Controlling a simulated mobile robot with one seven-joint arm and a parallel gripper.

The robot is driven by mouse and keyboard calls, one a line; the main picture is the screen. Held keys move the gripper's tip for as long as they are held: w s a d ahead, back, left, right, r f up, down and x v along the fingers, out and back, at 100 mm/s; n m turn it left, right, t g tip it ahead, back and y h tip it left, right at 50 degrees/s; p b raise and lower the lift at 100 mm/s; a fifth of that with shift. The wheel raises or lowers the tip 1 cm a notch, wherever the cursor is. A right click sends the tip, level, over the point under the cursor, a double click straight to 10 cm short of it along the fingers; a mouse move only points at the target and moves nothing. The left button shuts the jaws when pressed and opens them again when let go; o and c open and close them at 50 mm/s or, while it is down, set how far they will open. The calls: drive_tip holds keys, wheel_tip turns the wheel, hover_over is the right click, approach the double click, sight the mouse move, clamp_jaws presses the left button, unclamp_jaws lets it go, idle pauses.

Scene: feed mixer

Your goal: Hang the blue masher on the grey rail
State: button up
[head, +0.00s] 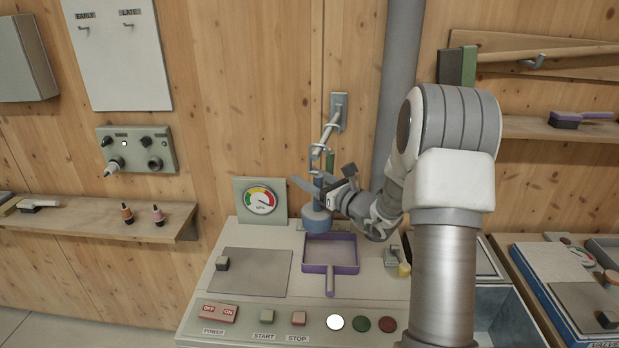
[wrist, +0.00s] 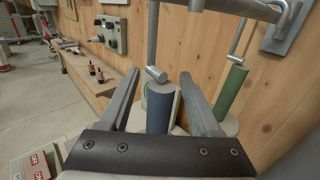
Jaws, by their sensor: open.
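The blue masher (head: 317,220) is upright, its wide round head down, in front of the wall in the head view. Its blue handle (wrist: 160,110) stands between my fingers in the wrist view, with a grey rod rising from its top. My gripper (head: 322,184) is open around the handle; in the wrist view the fingers (wrist: 160,78) have gaps on both sides. The grey rail (head: 327,132) slopes out from a wall bracket, and it also shows in the wrist view (wrist: 235,9). The masher's top reaches the rail; I cannot tell whether its hook bears on it.
A green-handled tool (wrist: 230,95) hangs on the rail closer to the wall. Below are a purple tray (head: 330,240), a gauge (head: 261,200) and a panel with buttons (head: 265,315). A grey pipe (head: 397,60) runs up the wall on the right.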

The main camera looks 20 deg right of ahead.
drive_tip(key=b+v, duration=0.3)
drive_tip(key=v, duration=1.4)
drive_tip(key=s+a+f+n+g+y+b, duration=0.1)
drive_tip(key=s+a+n+g+y, duration=0.15)
drive_tip(key=a+n+g, duration=0.4)
drive_tip(key=s+a+f+n+g+y, duration=0.1)
drive_tip(key=s+a+n+g+y, duration=0.2)
drive_tip(key=a, duration=0.7)
drive_tip(key=s+a+f+n+g+h+b, duration=0.1)
drive_tip(key=s+a+f+n+g+h, duration=0.2)
drive_tip(key=s+n, duration=0.45)
drive_tip(key=s+a+f+n+g+h, duration=0.1)
drive_tip(key=s+f+n+g+h, duration=0.35)
drive_tip(key=s, duration=0.45)
drive_tip(key=d+r+n+t+h+p, duration=0.1)
drive_tip(key=r+n+t+h, duration=0.1)
drive_tip(key=r+n, duration=0.3)
drive_tip(key=d+r+n+t+h+p, duration=0.1)
drive_tip(key=d+r+n+t+h, duration=0.1)
drive_tip(key=r, duration=0.5)
drive_tip(key=n+t+h, duration=0.1)
drive_tip(key=n+t, duration=0.1)
drive_tip(key=n, duration=0.1)
drive_tip(key=shift+d+r, duration=0.3)
